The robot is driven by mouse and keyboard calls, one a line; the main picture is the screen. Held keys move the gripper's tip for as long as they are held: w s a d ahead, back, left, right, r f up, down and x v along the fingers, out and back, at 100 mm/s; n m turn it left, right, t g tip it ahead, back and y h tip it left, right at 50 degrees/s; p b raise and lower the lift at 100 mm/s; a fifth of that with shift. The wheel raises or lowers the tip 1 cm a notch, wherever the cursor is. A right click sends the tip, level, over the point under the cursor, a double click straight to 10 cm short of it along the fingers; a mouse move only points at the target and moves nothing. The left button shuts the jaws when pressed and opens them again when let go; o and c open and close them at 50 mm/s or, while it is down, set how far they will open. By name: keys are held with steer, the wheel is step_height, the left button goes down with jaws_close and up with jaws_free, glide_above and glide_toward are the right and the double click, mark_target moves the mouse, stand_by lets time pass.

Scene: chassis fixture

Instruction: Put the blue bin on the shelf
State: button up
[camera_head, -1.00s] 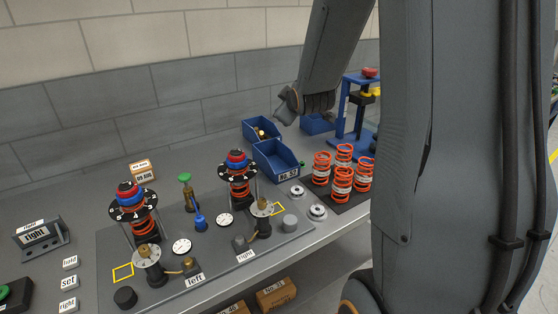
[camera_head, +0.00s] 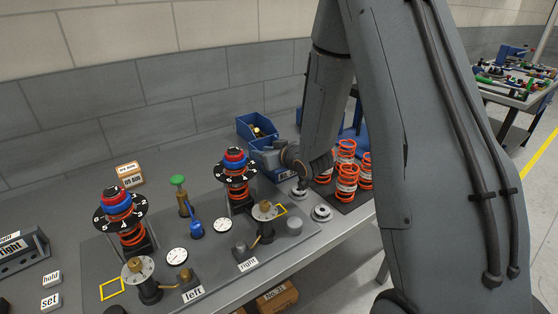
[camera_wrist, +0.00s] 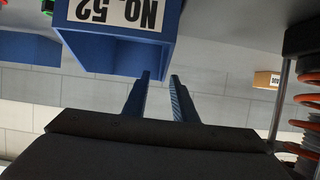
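A blue bin with a white label reading No. 52 (camera_wrist: 118,58) fills the upper left of the wrist view, which looks upside down. In the head view the same blue bin (camera_head: 261,158) stands on the bench, partly hidden by my wrist. My gripper (camera_wrist: 160,76) is open, its two fingers apart with nothing between them. The fingertips point at the label end of the bin; I cannot tell whether they touch it. In the head view the fingers are hidden. I cannot make out a shelf for certain.
Another blue bin (camera_head: 256,127) with brass parts stands behind. Orange springs (camera_head: 346,176) stand on a dark mat to the right. A spring assembly (camera_head: 237,172) stands close on the left. Cardboard boxes (camera_head: 277,297) sit below the bench.

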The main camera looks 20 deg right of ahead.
steer(key=shift+p+x, duration=1.2)
steer(key=shift+x, duration=2.05)
steer(key=shift+f, duration=0.1)
jaws_close()
